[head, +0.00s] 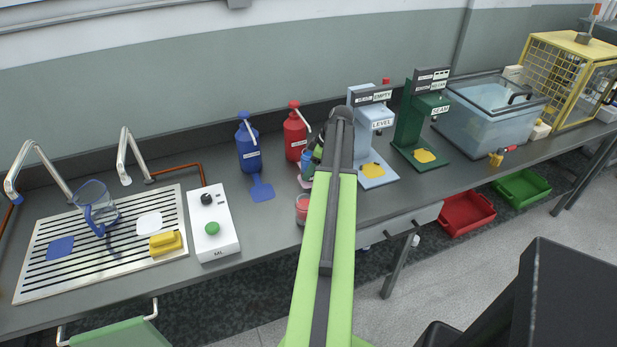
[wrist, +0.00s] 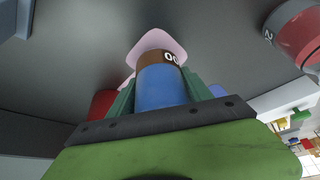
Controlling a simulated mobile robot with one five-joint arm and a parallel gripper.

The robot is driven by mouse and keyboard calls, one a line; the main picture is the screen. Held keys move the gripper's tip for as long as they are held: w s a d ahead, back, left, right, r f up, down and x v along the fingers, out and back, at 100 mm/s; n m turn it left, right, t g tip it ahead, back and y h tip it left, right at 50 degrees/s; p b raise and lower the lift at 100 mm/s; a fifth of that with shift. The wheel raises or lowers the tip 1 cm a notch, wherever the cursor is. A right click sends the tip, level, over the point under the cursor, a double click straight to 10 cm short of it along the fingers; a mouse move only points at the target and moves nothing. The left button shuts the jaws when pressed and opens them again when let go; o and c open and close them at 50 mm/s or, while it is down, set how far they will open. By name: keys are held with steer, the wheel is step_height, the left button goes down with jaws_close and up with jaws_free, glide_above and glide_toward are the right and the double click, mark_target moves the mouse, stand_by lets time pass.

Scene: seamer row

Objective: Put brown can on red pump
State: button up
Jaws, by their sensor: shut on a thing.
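The brown can (wrist: 152,57) shows a brown band with white digits and a blue body (wrist: 160,88) in the wrist view. My gripper (wrist: 160,97) is shut on it, with a green finger on each side. The red pump (head: 295,136) stands at the back of the counter in the head view, with a pink pad (head: 304,182) in front. In the wrist view the pink pad (wrist: 158,39) lies beyond the can's brown end. I cannot tell whether the can touches it. My arm hides most of the gripper and can in the head view.
A red can with a grey band (head: 302,209) stands close by, nearer the counter's front edge. The blue pump (head: 248,149) is left of the red one. A pale blue LEVEL machine (head: 362,125) stands close on the right. A switch box (head: 212,225) is left.

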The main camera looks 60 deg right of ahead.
steer(key=shift+f, duration=0.5)
steer(key=o, duration=1.7)
steer(key=shift+o, duration=0.2)
steer(key=shift+s+r+p, duration=0.1)
steer(key=shift+r+p, duration=0.35)
steer(key=shift+p, duration=0.05)
steer(key=p+v, duration=1)
steer(key=v, duration=0.1)
steer(key=shift+s, duration=0.15)
